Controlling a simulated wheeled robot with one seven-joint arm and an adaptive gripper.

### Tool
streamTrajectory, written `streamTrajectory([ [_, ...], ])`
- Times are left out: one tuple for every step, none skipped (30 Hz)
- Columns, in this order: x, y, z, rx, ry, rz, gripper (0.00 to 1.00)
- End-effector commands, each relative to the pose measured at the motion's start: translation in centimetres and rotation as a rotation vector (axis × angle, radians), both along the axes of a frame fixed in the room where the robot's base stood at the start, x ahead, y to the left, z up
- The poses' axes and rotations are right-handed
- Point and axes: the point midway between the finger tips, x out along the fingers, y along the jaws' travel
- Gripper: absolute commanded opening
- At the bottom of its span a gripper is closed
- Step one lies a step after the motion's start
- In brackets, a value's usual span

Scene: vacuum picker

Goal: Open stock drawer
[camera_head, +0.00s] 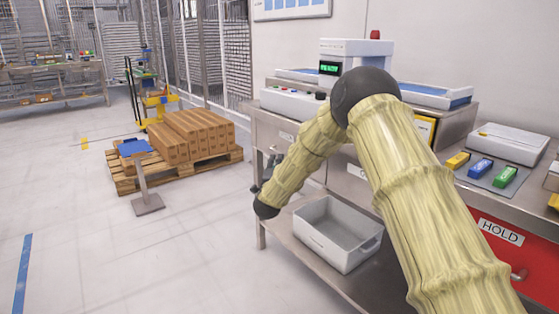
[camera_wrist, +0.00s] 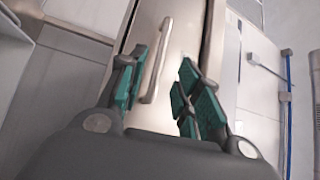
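A pale metal drawer front (camera_wrist: 180,28) fills the middle of the wrist view, with a bar handle (camera_wrist: 157,62) on it. My gripper (camera_wrist: 160,78) is open, its green-padded fingers on either side of the handle, which nothing grips. I cannot tell whether a finger touches the handle. In the head view my gripper (camera_head: 261,172) is a small dark shape at the bench's left end, mostly hidden behind my arm. The drawer fronts (camera_head: 274,128) under the bench top are partly covered by my arm. The label on the drawer before my gripper is not readable.
A red drawer marked HOLD (camera_head: 500,232) is at the right. A grey bin (camera_head: 338,232) sits on the lower shelf. A machine, trays and coloured blocks stand on the bench top. A pallet of boxes (camera_head: 190,140) and a blue-topped stand (camera_head: 146,190) are left, with open floor around.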

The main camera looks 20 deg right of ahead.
Motion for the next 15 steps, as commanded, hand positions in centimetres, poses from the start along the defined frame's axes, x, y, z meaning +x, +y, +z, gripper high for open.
streamTrajectory([
  [0.8, -0.4, 0.0, -0.001, -0.002, -0.001, 0.34],
  [1.3, -0.5, 0.1, -0.001, -0.002, -0.001, 0.34],
  [1.8, -0.8, 0.1, 0.0, -0.001, 0.0, 0.34],
  [2.2, -1.0, 0.2, -0.001, -0.002, -0.001, 0.34],
  [2.6, -1.1, 0.3, -0.001, -0.002, 0.0, 0.34],
  [3.1, -1.4, 0.4, -0.001, 0.0, 0.0, 0.34],
  [3.4, -1.5, 0.4, -0.002, -0.001, 0.0, 0.34],
  [3.7, -1.6, 0.4, -0.001, 0.0, 0.0, 0.34],
  [4.1, -1.8, 0.5, -0.001, 0.001, 0.001, 0.34],
  [4.3, -1.9, 0.5, -0.001, 0.0, 0.0, 0.34],
  [4.5, -2.0, 0.5, -0.001, 0.0, 0.0, 0.34],
  [4.7, -2.1, 0.6, -0.001, 0.001, 0.001, 0.34],
  [4.9, -2.2, 0.6, -0.001, 0.001, 0.001, 0.34],
  [5.0, -2.2, 0.7, -0.001, 0.001, 0.001, 0.34],
  [5.2, -2.3, 0.7, -0.001, 0.001, 0.001, 0.34],
])
